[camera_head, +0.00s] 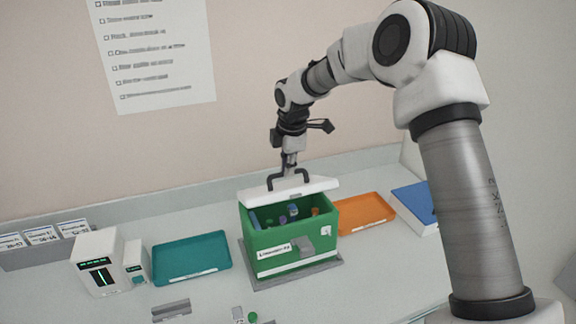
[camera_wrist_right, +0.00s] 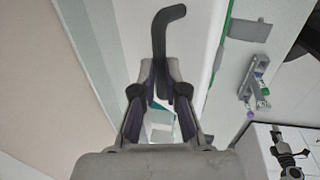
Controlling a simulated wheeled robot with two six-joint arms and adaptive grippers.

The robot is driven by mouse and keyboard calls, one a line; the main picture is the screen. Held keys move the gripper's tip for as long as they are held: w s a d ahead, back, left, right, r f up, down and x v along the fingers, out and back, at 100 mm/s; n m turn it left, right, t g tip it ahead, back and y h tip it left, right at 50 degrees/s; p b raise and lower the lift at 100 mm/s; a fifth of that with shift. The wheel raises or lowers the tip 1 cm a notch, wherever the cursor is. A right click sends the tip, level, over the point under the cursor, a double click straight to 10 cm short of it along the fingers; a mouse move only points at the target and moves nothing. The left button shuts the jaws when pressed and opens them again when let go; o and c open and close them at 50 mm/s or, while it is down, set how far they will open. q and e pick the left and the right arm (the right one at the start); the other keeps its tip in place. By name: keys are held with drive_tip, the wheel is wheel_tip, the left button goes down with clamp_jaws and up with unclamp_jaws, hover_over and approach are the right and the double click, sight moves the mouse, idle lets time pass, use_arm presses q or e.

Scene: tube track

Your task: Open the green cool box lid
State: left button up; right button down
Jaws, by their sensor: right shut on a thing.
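The green cool box (camera_head: 290,240) stands on a grey mat on the bench. Its white lid (camera_head: 310,188) is raised and tilted above the back of the box, so the opening shows with several capped tubes (camera_head: 293,210) inside. My right gripper (camera_head: 290,168) is above the lid, shut on its dark handle (camera_head: 272,180). In the right wrist view the handle (camera_wrist_right: 166,40) runs between the fingers of my right gripper (camera_wrist_right: 162,95), and the lid's pale surface lies beyond. My left gripper is not in view.
A teal tray (camera_head: 192,257) lies left of the box and an orange tray (camera_head: 364,213) right of it. A white device (camera_head: 100,262) stands at the left. A small rack (camera_head: 172,310) lies in front.

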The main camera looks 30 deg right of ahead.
drive_tip(key=shift+f, duration=0.1)
idle(0.8)
drive_tip(key=c, duration=1.2)
unclamp_jaws()
drive_tip(key=shift+w+r+p, duration=0.25)
drive_tip(key=shift+r+p, duration=0.55)
drive_tip(key=shift+p, duration=0.1)
drive_tip(key=shift+w+d+r+p, duration=0.1)
drive_tip(key=shift+w+r+p, duration=0.35)
drive_tip(key=shift+r, duration=0.7)
drive_tip(key=shift+w+d+r+p, duration=0.15)
drive_tip(key=shift+r+p, duration=0.35)
drive_tip(key=shift+r, duration=0.7)
drive_tip(key=shift+w+d+r+p, duration=0.1)
drive_tip(key=shift+w+r+p, duration=0.35)
drive_tip(key=shift+r, duration=0.7)
